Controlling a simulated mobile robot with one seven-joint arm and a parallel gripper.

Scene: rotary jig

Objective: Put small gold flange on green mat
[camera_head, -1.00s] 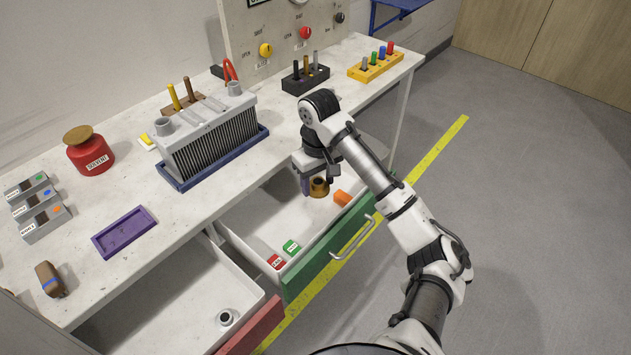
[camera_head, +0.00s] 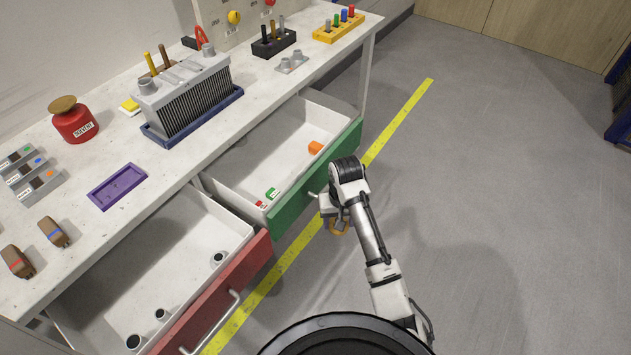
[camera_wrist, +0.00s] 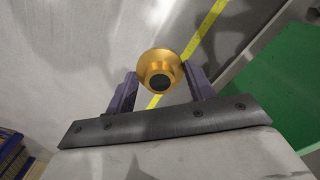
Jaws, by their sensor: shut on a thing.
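The small gold flange (camera_head: 340,230) is held in my gripper (camera_head: 334,220), above the floor and just outside the green-fronted drawer. In the wrist view the flange (camera_wrist: 159,70) sits between the two dark fingers of my gripper (camera_wrist: 158,85), with its dark round bore facing the camera. My gripper is shut on it. In the head view my wrist covers part of the flange. I cannot make out a green mat in either current view.
The red-fronted drawer (camera_head: 222,297) is also open and holds several dark-bored rings. A purple tray (camera_head: 118,186) lies on the bench.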

